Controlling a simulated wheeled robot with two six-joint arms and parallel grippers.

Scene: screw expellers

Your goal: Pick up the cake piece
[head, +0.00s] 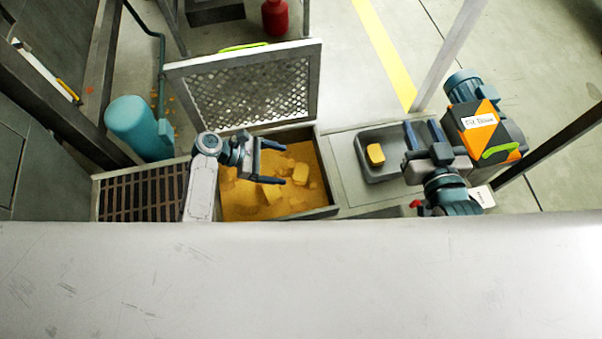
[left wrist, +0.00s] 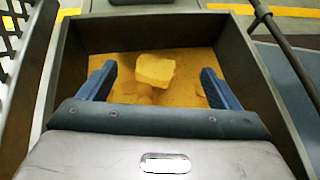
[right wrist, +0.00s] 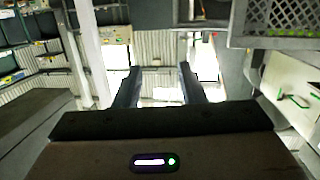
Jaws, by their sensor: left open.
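A yellow-brown cake piece (left wrist: 155,69) lies on a bed of yellow meal, ahead of and between the fingers of my left gripper (left wrist: 156,75) in the left wrist view. In the head view a chunk (head: 300,173) of it shows just right of my left gripper (head: 285,163), among several smaller lumps. The left gripper is open and empty over the bin (head: 328,211). Another yellow piece (head: 375,154) lies in a grey tray (head: 368,179) to the right. My right gripper (head: 421,125) is open and empty at that tray's right side; its fingers (right wrist: 159,77) are apart in the right wrist view.
The bin has raised metal walls, and a mesh panel (head: 250,95) stands behind it. A slatted grate (head: 140,194) is to its left, with a teal cylinder (head: 138,127) behind. An orange and black box (head: 484,130) and a blue motor (head: 466,86) stand at right.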

